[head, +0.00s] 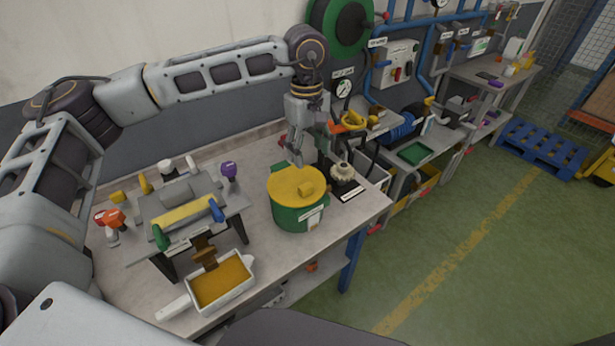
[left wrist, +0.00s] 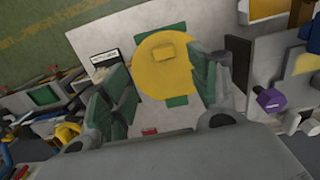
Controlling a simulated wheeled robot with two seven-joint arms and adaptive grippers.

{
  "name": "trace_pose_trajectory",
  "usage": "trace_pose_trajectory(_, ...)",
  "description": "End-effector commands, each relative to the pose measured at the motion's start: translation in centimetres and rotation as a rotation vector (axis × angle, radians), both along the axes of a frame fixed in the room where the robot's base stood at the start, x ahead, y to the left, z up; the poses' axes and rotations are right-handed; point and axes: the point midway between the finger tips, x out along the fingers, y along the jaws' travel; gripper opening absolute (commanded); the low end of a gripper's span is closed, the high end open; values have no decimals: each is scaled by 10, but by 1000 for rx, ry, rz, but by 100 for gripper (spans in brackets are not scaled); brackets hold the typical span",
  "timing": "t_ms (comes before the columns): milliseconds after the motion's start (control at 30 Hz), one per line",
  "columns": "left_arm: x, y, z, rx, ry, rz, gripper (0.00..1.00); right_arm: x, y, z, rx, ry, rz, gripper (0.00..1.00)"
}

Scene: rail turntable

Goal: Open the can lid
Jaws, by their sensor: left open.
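The can (head: 294,213) is a green drum standing upright on the workbench, with a white label on its front. Its round yellow lid (head: 290,182) lies on top and has a raised yellow block-shaped handle (head: 306,188). My left gripper (head: 296,160) points down just above the back of the lid. It is open and empty. In the left wrist view the lid (left wrist: 168,68) shows between the two open fingers, with its handle (left wrist: 164,53) toward the top. Whether a finger touches the lid cannot be told. My right gripper is not in view.
A grey stand (head: 180,208) with coloured-handled tools is left of the can. A white tray with orange contents (head: 221,284) lies at the front. A gear-like part (head: 342,172) stands right of the can. A purple knob (head: 229,170) is close by on the left.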

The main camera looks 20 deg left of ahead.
Motion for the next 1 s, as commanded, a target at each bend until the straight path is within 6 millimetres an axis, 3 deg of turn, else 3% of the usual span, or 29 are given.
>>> trace_pose_trajectory(200, -1, 9, 4, 38, -16, -16, 61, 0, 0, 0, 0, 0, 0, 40)
trace_pose_trajectory(633, -1, 9, 1, 37, -15, -15, 61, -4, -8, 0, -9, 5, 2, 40)
trace_pose_trajectory(1000, -1, 9, -29, 36, -13, -15, 61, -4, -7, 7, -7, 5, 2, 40)
